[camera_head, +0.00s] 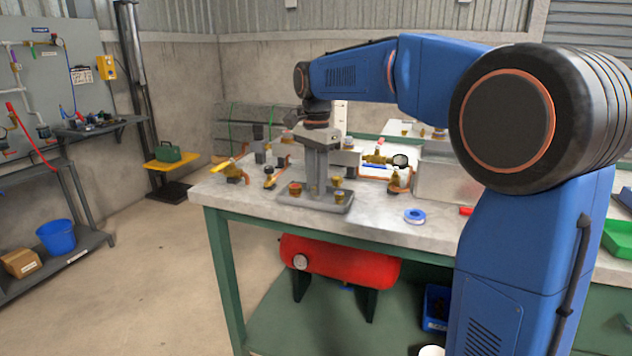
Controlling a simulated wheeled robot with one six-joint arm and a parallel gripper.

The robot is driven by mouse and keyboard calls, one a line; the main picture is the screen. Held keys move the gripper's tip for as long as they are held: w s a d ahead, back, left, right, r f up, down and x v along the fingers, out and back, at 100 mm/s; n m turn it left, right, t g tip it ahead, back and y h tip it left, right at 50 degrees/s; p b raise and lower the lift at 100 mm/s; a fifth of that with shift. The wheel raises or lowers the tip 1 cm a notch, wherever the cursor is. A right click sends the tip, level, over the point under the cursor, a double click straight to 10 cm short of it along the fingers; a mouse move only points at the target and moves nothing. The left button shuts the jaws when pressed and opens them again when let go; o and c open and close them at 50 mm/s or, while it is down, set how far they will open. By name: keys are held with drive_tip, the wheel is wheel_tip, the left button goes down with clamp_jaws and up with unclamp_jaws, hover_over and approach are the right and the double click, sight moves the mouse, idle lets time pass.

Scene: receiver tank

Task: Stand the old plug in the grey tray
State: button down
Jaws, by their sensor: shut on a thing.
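The grey tray (287,200) lies on the workbench top near its front edge. My gripper (321,192) points straight down over the middle of the tray, its long grey fingers reaching close to the tray floor. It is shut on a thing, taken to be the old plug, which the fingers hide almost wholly. I cannot tell whether it touches the tray floor. A small brass fitting with a reddish top (295,188) stands in the tray left of the fingers. Another brass piece (338,196) is in the tray right of the fingers.
A yellow-handled brass valve (232,171) and a gauge (269,177) stand left of the tray. Behind are metal blocks (345,160) and a brass valve assembly (380,157). A red tank (340,264) sits under the bench.

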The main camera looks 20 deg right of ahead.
drive_tip(key=shift+f, duration=0.1)
drive_tip(key=c, duration=1.5)
unclamp_jaws()
wheel_tip(320, 180, up, 12)
drive_tip(key=shift+r, duration=0.15)
